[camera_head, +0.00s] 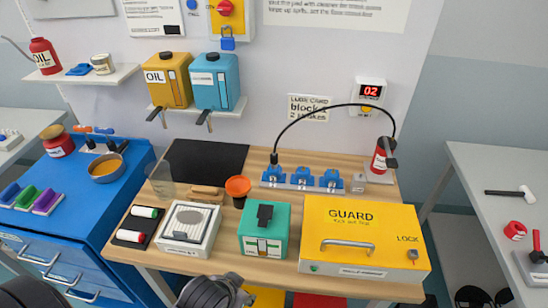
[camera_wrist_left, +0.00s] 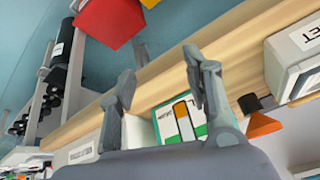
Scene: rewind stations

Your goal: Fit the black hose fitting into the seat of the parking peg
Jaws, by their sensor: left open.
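The black hose fitting (camera_head: 274,158) is at the left end of a black hose that arcs from a red canister (camera_head: 379,158). It hangs upright at the leftmost of the blue blocks (camera_head: 273,175); I cannot tell if it is seated. A small grey block (camera_head: 358,183) right of the blue blocks may be the parking peg; its seat is too small to make out. My left gripper (camera_wrist_left: 158,78) is open and empty in the left wrist view, near the table's front edge. In the head view only dark parts of my arm show at the bottom. My right gripper is not in view.
A yellow guard box (camera_head: 364,268), a green box (camera_head: 264,250), a white box (camera_head: 190,250) and an orange funnel (camera_head: 238,186) stand on the wooden table. Yellow and blue tanks hang above. Red and yellow bins (camera_wrist_left: 108,22) sit below the front edge.

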